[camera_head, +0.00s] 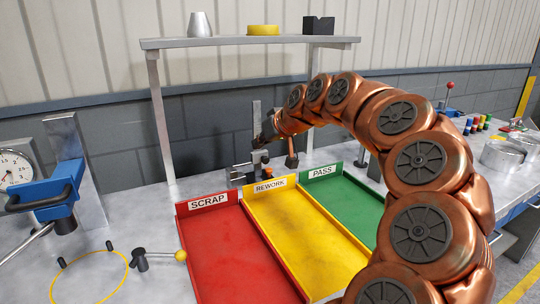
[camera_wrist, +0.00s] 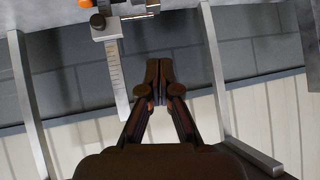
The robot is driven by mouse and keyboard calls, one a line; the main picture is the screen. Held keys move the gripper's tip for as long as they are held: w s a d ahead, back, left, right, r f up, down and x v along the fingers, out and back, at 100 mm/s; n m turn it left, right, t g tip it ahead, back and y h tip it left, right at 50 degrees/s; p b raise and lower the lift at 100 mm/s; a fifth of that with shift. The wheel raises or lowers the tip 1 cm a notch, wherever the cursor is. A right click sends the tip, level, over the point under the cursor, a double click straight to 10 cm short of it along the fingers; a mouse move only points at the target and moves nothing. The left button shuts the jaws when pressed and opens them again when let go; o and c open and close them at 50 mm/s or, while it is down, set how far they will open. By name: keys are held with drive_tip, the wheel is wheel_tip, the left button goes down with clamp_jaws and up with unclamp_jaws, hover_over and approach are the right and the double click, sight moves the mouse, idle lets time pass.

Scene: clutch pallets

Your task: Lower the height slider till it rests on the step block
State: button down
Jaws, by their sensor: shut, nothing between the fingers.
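The height gauge's upright scale (camera_head: 257,118) stands at the back of the bench, behind the coloured trays. Its dark slider (camera_head: 259,157) sits low on the scale. The wrist view shows the scale (camera_wrist: 115,75) and the slider (camera_wrist: 104,22) upside down, with an orange part beside it. A small grey block (camera_head: 238,174) by the gauge's foot may be the step block; I cannot tell whether the slider touches it. My gripper (camera_head: 267,131) is beside the scale, above the slider. Its fingers (camera_wrist: 159,68) are shut and empty, apart from the scale in the wrist view.
Red SCRAP (camera_head: 232,255), yellow REWORK (camera_head: 300,235) and green PASS (camera_head: 345,205) trays lie in front. A shelf (camera_head: 230,42) on posts stands over the gauge, holding several items.

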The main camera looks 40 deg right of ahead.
drive_tip(key=s+d+m+h, duration=0.2)
drive_tip(key=d, duration=0.7)
drive_tip(key=p, duration=0.2)
hover_over(267, 158)
drive_tip(key=s, duration=0.3)
wheel_tip(267, 158, down, 5)
drive_tip(key=shift+t, duration=0.4)
drive_tip(key=shift+w+a+f+p, duration=0.1)
drive_tip(key=shift+w+f+p, duration=0.15)
drive_tip(key=shift+f, duration=0.45)
drive_tip(key=shift+w+f+p, duration=0.15)
drive_tip(key=shift+f+p, duration=0.05)
drive_tip(key=shift+f, duration=0.45)
drive_tip(key=shift+w+a+f+p, duration=0.1)
drive_tip(key=shift+w+f+p, duration=0.15)
drive_tip(key=shift+f, duration=0.45)
drive_tip(key=shift+f, duration=0.1)
drive_tip(key=f+b, duration=0.1)
drive_tip(key=b, duration=0.1)
drive_tip(key=shift+f+b, duration=0.25)
drive_tip(key=shift+b, duration=0.15)
drive_tip(key=shift+r, duration=0.1)
